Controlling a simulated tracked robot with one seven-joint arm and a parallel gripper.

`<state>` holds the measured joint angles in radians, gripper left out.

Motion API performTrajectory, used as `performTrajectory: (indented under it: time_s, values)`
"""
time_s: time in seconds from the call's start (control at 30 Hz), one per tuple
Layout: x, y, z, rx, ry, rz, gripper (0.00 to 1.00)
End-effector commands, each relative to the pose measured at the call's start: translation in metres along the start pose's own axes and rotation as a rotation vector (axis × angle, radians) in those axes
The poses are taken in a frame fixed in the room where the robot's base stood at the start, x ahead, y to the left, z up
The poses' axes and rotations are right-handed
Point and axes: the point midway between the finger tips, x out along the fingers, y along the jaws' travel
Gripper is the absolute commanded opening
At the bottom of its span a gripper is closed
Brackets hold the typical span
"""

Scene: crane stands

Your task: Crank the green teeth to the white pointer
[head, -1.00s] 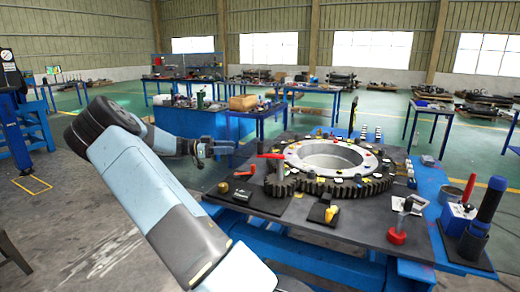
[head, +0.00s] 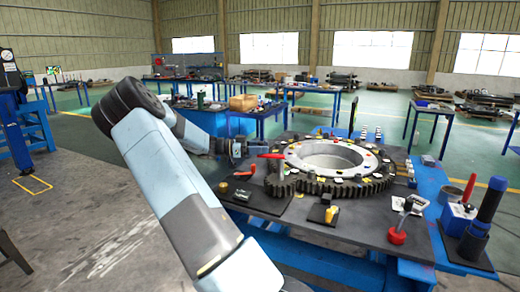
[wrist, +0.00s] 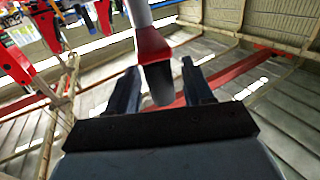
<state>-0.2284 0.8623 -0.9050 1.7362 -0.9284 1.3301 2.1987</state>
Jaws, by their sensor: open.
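The dark ring gear (head: 366,189) lies flat around a light grey hub on the bench, with small coloured marks on it. I cannot tell which teeth are green or which mark is the white pointer. A smaller dark gear (head: 279,187) stands at its left edge, topped by a red crank handle (head: 270,156). My gripper (head: 248,148) is open just left of the handle's left end. In the wrist view, a red piece with a pale shaft (wrist: 152,46) shows between the open fingers (wrist: 162,82); contact cannot be told.
A yellow-and-black piece (head: 330,213) and a red-based tool (head: 398,236) sit at the bench's front. A dark blue cylinder (head: 482,222) stands at the right. Open floor (head: 95,215) lies left of the bench.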

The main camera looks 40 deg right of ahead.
Motion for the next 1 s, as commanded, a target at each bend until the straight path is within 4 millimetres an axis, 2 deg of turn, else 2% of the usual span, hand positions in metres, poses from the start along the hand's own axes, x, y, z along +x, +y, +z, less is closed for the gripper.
performTrajectory:
  time_s: [0.23,0.77,1.0]
  values:
    - [0.0009,-0.0001,0.0000,0.000,0.000,0.000,0.51]
    - [0.0009,0.0002,0.0003,-0.001,0.000,0.001,0.01]
    - [0.0009,0.0004,0.0004,-0.001,0.000,0.002,0.00]
